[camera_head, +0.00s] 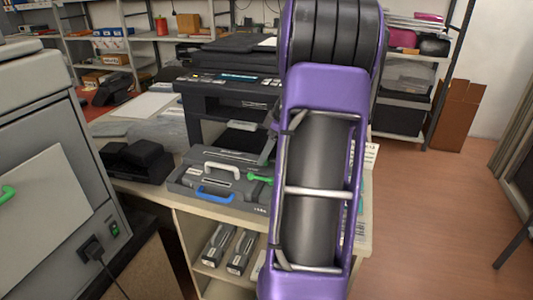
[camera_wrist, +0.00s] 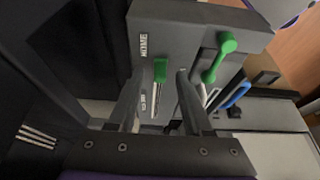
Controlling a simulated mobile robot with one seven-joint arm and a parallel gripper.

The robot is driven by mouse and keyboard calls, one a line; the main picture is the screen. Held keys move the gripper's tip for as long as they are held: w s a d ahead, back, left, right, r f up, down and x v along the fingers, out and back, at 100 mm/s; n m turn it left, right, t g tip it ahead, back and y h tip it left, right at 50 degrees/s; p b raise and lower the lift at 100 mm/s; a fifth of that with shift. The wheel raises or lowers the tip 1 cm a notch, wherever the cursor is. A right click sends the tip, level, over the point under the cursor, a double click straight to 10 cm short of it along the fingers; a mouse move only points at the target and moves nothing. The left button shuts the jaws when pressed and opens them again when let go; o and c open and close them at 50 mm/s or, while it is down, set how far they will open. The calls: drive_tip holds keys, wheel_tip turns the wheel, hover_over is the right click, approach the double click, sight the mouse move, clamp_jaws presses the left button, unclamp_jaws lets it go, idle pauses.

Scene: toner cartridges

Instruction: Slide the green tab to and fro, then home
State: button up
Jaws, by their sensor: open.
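The green tab (camera_wrist: 160,70) sits in a narrow slot on the dark grey toner unit (camera_wrist: 185,20) in the wrist view. It is near the slot end beside the HOME label (camera_wrist: 143,44); another small label lies lower along the slot. My gripper (camera_wrist: 161,76) is open, with one finger on each side of the tab and slot. Whether either finger touches the tab I cannot tell. In the head view the toner unit (camera_head: 190,181) lies on the bench, partly behind my arm. My gripper and the tab are not clearly visible there.
A green lever (camera_wrist: 218,58) stands right of the right finger. A white handle (camera_head: 222,169) and a blue handle (camera_head: 215,195) are on the unit's front. A black printer (camera_head: 215,105) stands behind it, and a black device (camera_head: 138,160) lies to its left.

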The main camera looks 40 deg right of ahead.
clamp_jaws()
idle(1.4)
